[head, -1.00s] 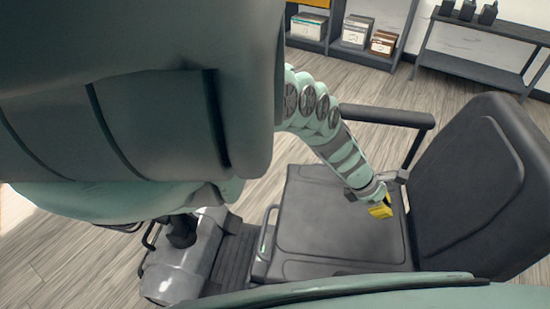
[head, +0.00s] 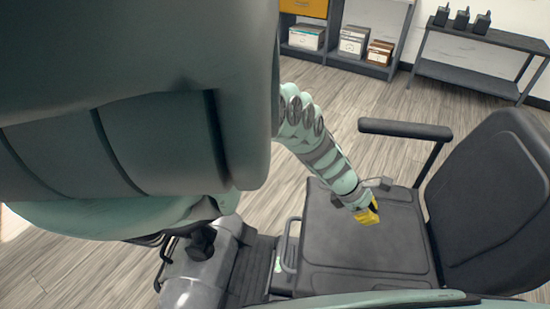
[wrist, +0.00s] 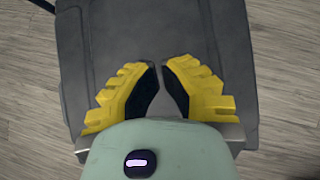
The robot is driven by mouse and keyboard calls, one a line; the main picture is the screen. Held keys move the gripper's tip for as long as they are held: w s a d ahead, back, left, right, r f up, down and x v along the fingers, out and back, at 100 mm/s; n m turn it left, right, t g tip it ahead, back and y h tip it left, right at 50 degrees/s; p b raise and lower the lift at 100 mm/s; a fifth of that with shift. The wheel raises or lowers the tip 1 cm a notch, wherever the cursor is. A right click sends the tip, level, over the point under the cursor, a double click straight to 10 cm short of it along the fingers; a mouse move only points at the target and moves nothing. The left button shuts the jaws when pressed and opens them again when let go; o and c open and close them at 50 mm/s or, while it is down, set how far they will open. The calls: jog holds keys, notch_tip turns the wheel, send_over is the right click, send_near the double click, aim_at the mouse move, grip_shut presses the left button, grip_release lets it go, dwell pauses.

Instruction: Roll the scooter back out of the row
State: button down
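The scooter has a dark padded seat (head: 365,245), a tall backrest (head: 500,205) on the right and a grey front body (head: 200,275) at the lower left. One armrest (head: 405,130) shows on the far side. My gripper (head: 368,213) has yellow fingers and is over the seat. In the wrist view the gripper (wrist: 161,85) points down at the dark seat (wrist: 150,30), its two fingers apart with a narrow gap and nothing between them. I cannot tell whether the fingertips touch the seat. My own body hides the scooter's near side and much of its front.
Shelves with file boxes (head: 352,42) stand at the back wall. A low dark rack (head: 480,75) with several small black devices is at the back right. The wood floor (head: 330,92) between the scooter and the shelves is clear.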

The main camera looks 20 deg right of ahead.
jog(key=p+v, duration=0.2)
jog(key=v, duration=0.6)
jog(key=shift+w+r+p, duration=0.2)
jog(key=shift+w+p, duration=0.2)
jog(key=shift+w, duration=0.15)
jog(key=c, duration=1.6)
grip_release()
jog(key=shift+w+a+r, duration=0.1)
jog(key=shift+a+r, duration=0.05)
jog(key=shift+r, duration=0.05)
jog(key=shift+a, duration=0.15)
grip_shut()
jog(key=shift+w+r, duration=0.1)
